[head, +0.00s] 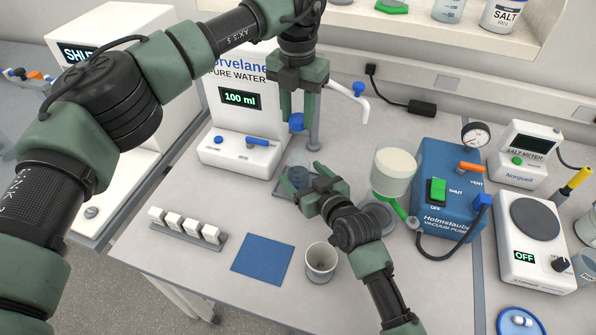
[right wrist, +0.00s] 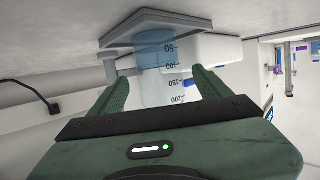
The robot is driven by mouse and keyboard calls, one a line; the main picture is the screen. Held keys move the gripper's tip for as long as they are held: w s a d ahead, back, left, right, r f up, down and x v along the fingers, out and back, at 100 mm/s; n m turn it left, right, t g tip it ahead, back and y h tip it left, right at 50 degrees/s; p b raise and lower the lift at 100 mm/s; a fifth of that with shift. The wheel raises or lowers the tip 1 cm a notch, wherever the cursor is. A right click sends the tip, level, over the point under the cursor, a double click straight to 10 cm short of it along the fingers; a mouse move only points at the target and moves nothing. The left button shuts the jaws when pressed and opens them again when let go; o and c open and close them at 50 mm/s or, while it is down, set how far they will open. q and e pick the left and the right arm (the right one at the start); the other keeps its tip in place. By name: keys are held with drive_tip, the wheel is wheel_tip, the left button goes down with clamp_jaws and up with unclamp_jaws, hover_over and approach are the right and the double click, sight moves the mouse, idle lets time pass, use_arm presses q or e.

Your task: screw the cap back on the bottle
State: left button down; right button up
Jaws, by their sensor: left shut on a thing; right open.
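The clear bottle (right wrist: 157,62) with dark volume marks stands on a grey square base (right wrist: 150,20) in the right wrist view. In the head view it is seen faintly between my right gripper's fingers (head: 300,178). My right gripper is open, with one finger on each side of the bottle; I cannot tell whether they touch it. My left gripper (head: 298,108) is higher, pointing down over the bottle area, and is shut on a small blue round thing that looks like the cap (head: 296,122). The cap is apart from the bottle.
The water dispenser (head: 222,155) stands behind. To the right are a round cream container (head: 394,172), the blue vacuum pump (head: 450,185) and a balance (head: 537,270). In front are a white cup (head: 320,262), a blue mat (head: 263,259) and a rack of white blocks (head: 188,239).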

drive_tip(key=shift+x, duration=1.45)
clamp_jaws()
